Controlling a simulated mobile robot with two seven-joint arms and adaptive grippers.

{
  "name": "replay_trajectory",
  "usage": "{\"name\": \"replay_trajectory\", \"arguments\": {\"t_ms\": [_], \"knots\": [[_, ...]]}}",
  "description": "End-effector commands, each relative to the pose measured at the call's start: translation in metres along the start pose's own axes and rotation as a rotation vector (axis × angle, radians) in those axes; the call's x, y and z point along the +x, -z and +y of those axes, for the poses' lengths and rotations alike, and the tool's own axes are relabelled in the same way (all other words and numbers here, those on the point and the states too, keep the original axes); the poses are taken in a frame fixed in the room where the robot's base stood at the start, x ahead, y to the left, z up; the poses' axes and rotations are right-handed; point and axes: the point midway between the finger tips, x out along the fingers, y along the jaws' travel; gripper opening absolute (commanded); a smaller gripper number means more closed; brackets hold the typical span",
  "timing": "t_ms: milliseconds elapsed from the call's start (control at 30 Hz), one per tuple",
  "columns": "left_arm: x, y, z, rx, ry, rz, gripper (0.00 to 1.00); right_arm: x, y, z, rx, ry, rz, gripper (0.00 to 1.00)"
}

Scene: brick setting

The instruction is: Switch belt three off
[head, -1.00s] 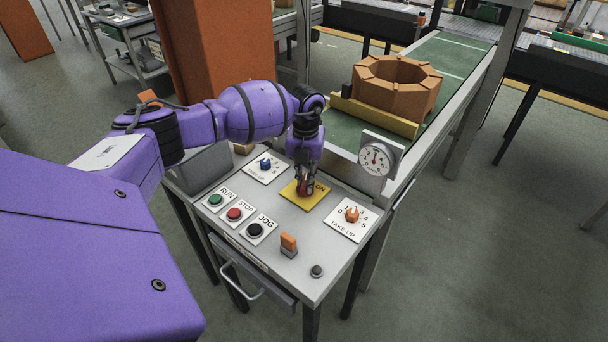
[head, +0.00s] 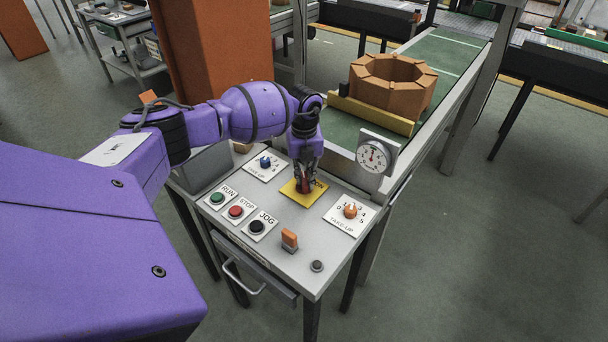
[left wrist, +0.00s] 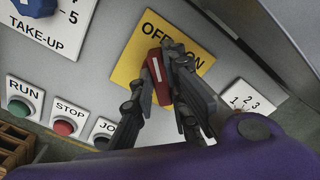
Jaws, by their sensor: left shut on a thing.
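The red switch handle (left wrist: 158,78) with a white line stands on a yellow plate (left wrist: 131,62) lettered OFF and ON, in the left wrist view. The handle's upper end points roughly toward the OFF lettering. The yellow plate also shows in the head view (head: 291,195), on the grey control desk. My left gripper (head: 305,184) reaches down to the plate and is shut on the red handle. Its fingers (left wrist: 168,88) cover part of the handle and some of the lettering. My right gripper is in neither view.
Green RUN (head: 217,197), red STOP (head: 236,211) and black JOG (head: 256,227) buttons sit left of the plate. A blue knob (head: 265,162), orange take-up knob (head: 350,211), orange rocker (head: 289,239) and dial gauge (head: 373,156) are near. A brick ring (head: 393,88) rests on the green belt (head: 452,54).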

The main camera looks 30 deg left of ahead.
Motion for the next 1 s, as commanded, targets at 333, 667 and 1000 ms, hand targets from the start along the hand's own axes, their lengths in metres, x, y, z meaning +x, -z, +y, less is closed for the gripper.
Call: {"name": "replay_trajectory", "arguments": {"t_ms": [333,667,1000], "knots": [[0.0,0.0,0.0,-0.001,0.001,-0.001,0.33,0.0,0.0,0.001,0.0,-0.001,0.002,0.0],[-0.016,-0.001,0.001,-0.001,0.001,-0.002,0.33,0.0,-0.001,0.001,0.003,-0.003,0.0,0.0],[-0.086,-0.001,0.0,0.0,0.002,-0.004,0.33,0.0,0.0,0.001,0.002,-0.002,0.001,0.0]]}}
